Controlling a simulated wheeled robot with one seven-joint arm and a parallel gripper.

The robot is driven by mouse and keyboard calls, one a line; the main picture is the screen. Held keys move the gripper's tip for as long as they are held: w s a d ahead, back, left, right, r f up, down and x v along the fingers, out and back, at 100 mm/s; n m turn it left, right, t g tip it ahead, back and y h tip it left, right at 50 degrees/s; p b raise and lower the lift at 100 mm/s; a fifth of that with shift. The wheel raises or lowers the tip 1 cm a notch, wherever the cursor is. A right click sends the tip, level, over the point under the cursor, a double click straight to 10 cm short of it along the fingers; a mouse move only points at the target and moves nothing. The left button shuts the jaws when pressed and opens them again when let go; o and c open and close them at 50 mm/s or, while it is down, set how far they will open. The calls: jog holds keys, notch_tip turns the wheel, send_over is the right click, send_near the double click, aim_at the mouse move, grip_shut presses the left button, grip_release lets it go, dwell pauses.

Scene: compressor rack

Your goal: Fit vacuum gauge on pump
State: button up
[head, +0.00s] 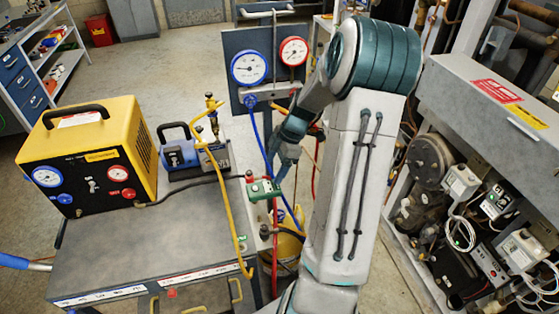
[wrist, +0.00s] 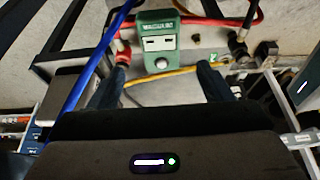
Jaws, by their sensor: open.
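The vacuum gauge (head: 263,190) is a small green box by the right edge of the cart, just below my gripper in the head view. In the wrist view the gauge (wrist: 157,44), with "VACUUM" lettering and a round grey knob, is ahead of my fingertips, between their lines. My gripper (wrist: 163,78) is open and empty, its two dark fingers apart. In the head view my gripper (head: 279,168) points downward, its fingers partly unclear. The pump (head: 182,156), blue and grey with a black handle and a brass fitting (head: 212,104), stands on the cart to the left.
A yellow machine (head: 88,155) stands on the grey cart (head: 150,245). A yellow hose (head: 232,205) arches from the pump area across the cart. Blue and red hoses hang from the gauge panel (head: 240,45) near my gripper. The compressor rack (head: 480,120) is at right.

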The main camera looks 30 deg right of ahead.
aim_at(265, 187)
jog(key=b+x, duration=0.5)
jog(key=x, duration=0.4)
jog(key=shift+b, duration=0.35)
jog(key=shift+r, duration=0.1)
jog(key=c, duration=0.9)
